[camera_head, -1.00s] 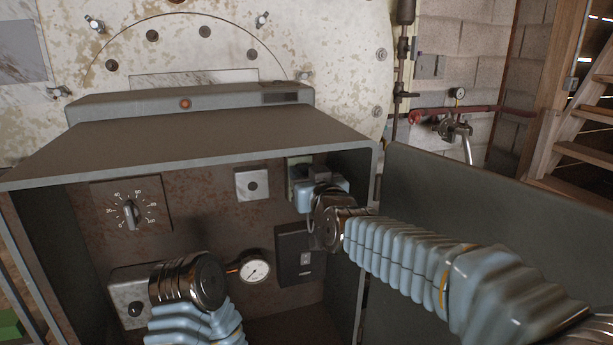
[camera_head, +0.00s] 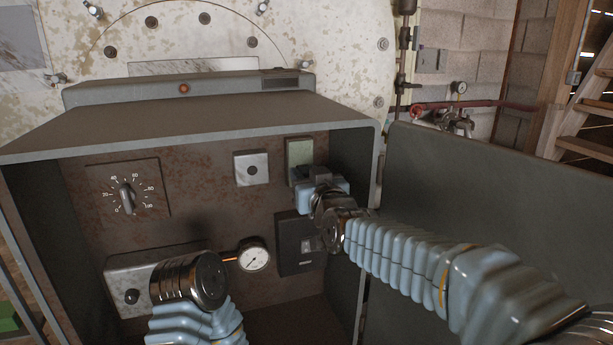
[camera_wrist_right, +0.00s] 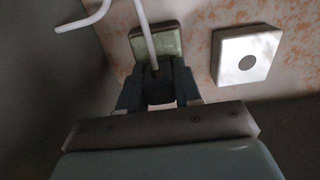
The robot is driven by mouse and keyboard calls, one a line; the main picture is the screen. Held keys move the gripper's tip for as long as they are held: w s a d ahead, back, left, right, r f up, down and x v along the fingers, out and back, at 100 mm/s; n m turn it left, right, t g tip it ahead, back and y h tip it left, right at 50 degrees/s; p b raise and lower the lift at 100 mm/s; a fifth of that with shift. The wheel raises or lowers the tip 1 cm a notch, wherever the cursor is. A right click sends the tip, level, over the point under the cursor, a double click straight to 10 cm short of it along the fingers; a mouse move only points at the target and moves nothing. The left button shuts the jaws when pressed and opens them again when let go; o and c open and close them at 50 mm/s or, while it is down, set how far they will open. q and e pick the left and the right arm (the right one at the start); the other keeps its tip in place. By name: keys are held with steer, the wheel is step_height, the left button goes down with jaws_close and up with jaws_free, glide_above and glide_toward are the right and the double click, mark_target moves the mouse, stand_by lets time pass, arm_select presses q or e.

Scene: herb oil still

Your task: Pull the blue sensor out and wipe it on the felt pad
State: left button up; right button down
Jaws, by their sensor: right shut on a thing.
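My right gripper (camera_head: 318,188) is inside the open cabinet, at the right of its back panel. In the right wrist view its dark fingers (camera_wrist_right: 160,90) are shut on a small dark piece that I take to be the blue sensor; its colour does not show. A pale cable or rod (camera_wrist_right: 148,30) runs up from between the fingers. A greenish pad (camera_head: 299,152), likely the felt pad, is just above the right gripper on the back panel. Whether the held piece touches it I cannot tell. My left gripper (camera_head: 195,280) is low at the left; its fingertips are hidden.
The cabinet (camera_head: 200,125) has side walls and a door (camera_head: 480,210) standing open at the right. A dial knob (camera_head: 126,197), a white square plate (camera_head: 251,168), a round gauge (camera_head: 253,257) and a dark switch box (camera_head: 296,240) sit on the back panel.

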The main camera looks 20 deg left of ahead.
mark_target(301, 153)
steer(key=shift+f+b, duration=0.35)
steer(key=shift+f, duration=0.25)
steer(key=shift+r, duration=0.2)
steer(key=shift+r+p, duration=1.95)
steer(key=shift+r, duration=0.65)
steer(key=shift+f+b, duration=2.35)
steer(key=shift+f, duration=0.55)
steer(key=shift+r+p, duration=2.1)
steer(key=shift+r, duration=0.75)
steer(key=shift+f, duration=0.15)
steer(key=shift+b+v, duration=0.6)
steer(key=shift+v, duration=1.8)
